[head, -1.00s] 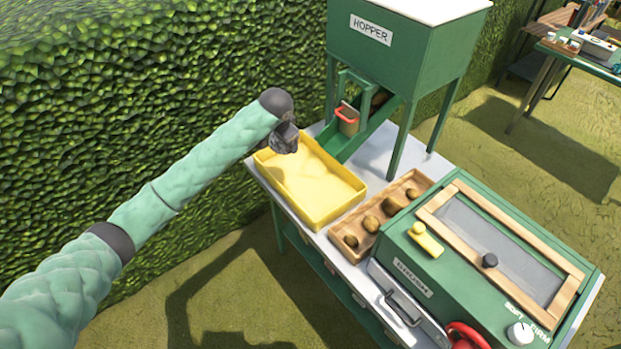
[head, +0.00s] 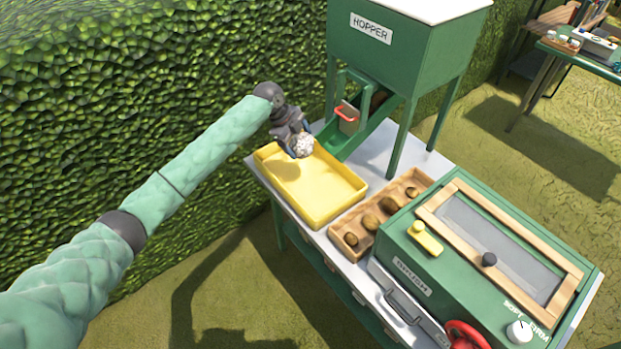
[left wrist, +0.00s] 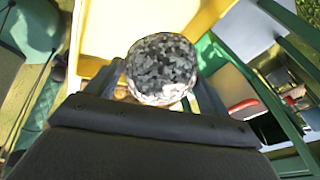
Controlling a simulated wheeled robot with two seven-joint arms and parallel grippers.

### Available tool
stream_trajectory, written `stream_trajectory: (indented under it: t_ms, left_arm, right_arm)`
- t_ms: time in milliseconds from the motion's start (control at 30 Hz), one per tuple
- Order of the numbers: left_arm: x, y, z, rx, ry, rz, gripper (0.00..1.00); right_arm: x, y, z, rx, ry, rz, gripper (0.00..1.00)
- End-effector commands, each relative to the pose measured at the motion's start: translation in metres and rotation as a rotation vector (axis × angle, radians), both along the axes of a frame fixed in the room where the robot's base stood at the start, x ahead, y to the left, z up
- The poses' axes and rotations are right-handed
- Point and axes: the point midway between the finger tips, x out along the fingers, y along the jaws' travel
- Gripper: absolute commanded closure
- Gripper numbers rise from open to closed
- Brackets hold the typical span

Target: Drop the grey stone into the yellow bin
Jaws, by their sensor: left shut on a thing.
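The grey stone (head: 302,145) is speckled and round. My left gripper (head: 297,143) is shut on it and holds it over the back part of the yellow bin (head: 322,215). In the left wrist view the stone (left wrist: 162,68) sits between the fingers, with the yellow bin (left wrist: 105,28) behind it. The bin is a shallow open tray on the bench, and its visible floor is bare. My right gripper is not in view.
A wooden tray (head: 340,229) with several brown lumps stands right of the bin. The green hopper (head: 400,60) and its chute (head: 338,140) stand behind. A green brush machine (head: 440,262) fills the bench's front right. A hedge lies left.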

Motion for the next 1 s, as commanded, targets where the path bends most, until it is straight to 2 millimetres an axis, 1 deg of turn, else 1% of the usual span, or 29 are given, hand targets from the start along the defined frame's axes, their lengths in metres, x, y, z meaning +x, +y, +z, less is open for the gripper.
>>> stream_trajectory:
  t_ms: [100,267,467,700,1000]
  left_arm:
    - [0.001,-0.001,0.002,0.0,-0.001,-0.059,0.72]
    - [0.0,-0.002,-0.001,0.0,-0.001,-0.087,0.72]
    - [0.0,-0.002,-0.015,0.0,-0.001,-0.087,0.72]
    - [0.001,-0.002,-0.037,0.0,-0.002,-0.086,0.72]
    - [0.0,-0.002,-0.055,0.0,-0.002,-0.086,0.72]
  right_arm:
    - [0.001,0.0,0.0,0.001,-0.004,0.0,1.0]
    - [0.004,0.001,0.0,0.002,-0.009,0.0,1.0]
    - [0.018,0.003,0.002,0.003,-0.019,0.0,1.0]
    - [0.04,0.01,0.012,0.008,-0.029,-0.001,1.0]
    - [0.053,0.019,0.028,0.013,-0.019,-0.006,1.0]
